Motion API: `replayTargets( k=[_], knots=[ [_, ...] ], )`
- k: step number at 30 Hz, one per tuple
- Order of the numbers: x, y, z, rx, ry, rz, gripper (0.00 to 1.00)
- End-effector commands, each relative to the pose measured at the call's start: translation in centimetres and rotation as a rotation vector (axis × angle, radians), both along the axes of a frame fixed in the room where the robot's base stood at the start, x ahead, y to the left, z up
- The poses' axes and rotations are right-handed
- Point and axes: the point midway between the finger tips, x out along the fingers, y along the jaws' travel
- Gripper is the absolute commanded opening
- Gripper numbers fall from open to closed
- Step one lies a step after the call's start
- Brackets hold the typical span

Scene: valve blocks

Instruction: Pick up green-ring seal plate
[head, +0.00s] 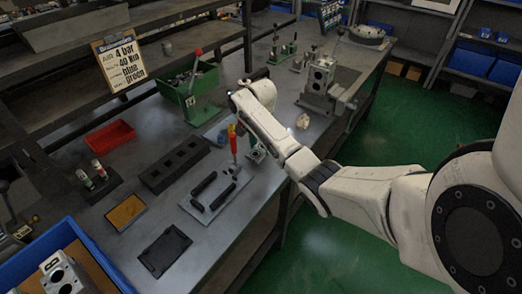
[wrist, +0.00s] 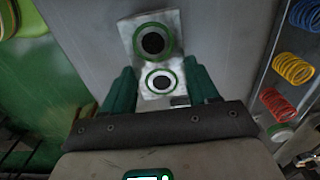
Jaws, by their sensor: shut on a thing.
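The green-ring seal plate (wrist: 151,18) is a pale metal rectangle with two dark round ports, each with a green ring. In the wrist view it lies between the two dark green fingers of my gripper (wrist: 161,80), which is shut on it. Its far end reaches out beyond the fingertips. The grey bench top shows behind it, and I cannot tell whether the plate touches it. In the head view my arm reaches over the bench and hides most of the gripper.
Blue, yellow and red springs (wrist: 292,67) lie at the right in the wrist view. In the head view a green bin (head: 196,110), a red tray (head: 110,138), a dark slotted block (head: 176,163) and a grey valve block (head: 318,78) stand on the bench.

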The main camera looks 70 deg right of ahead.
Motion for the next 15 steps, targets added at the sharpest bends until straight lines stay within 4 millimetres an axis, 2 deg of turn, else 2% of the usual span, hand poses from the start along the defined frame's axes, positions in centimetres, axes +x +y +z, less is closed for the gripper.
replayTargets(
  k=[1, 10, 13, 15],
  knots=[
    [0.2, 0.0, 0.8, -0.003, -0.004, 0.001, 0.21],
    [-2.4, 2.4, 4.8, -0.002, -0.005, 0.000, 0.21],
    [-3.8, 3.8, 7.9, -0.001, -0.003, -0.001, 0.21],
    [-4.7, 4.6, 8.0, 0.003, 0.000, 0.000, 0.21]
  ],
)
